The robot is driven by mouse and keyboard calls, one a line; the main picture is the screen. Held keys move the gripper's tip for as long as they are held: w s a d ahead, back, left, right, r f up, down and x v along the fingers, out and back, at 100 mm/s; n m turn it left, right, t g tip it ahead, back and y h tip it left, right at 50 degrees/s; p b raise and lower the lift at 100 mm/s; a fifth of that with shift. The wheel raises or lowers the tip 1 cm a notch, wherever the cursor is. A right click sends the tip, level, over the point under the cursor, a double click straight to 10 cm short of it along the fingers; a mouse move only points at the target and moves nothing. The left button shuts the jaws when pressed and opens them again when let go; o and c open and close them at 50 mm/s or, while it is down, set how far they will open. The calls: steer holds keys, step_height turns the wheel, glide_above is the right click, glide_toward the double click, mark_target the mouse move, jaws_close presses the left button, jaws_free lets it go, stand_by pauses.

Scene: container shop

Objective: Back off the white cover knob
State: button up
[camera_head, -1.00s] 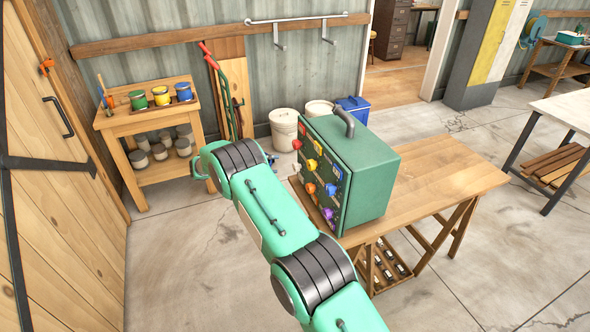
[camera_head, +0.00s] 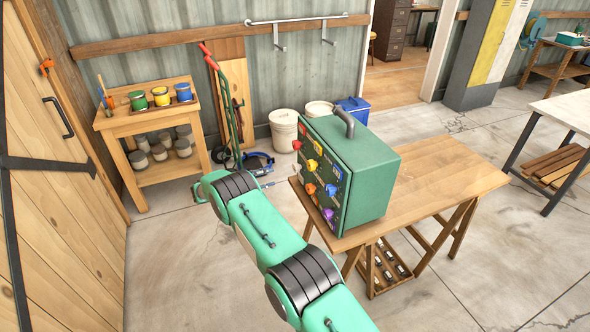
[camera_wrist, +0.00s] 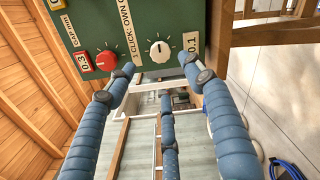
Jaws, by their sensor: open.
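The white cover knob (camera_wrist: 159,51) is a round dial on the green panel, beside a strip label and a "0.1" tag in the wrist view. I cannot make it out in the head view. My gripper (camera_wrist: 157,69) is open, with blue fingers. Its two outer fingertips lie left and right of the knob in the picture, and a third finger shows lower between them. No finger is seen touching the knob. The panel belongs to a green box (camera_head: 370,180) with a grey handle, standing on a wooden table.
A red knob (camera_wrist: 106,61) sits left of the white one, near the left finger. Several coloured knobs cover the box's front. The wooden table (camera_head: 440,180) is clear to the right of the box. Buckets (camera_head: 284,130) and a hand truck (camera_head: 232,120) stand behind.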

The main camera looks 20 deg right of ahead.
mark_target(294, 169)
steer(key=d+b, duration=0.1)
steer(key=d, duration=1.2)
steer(key=shift+d, duration=0.35)
steer(key=c, duration=1.2)
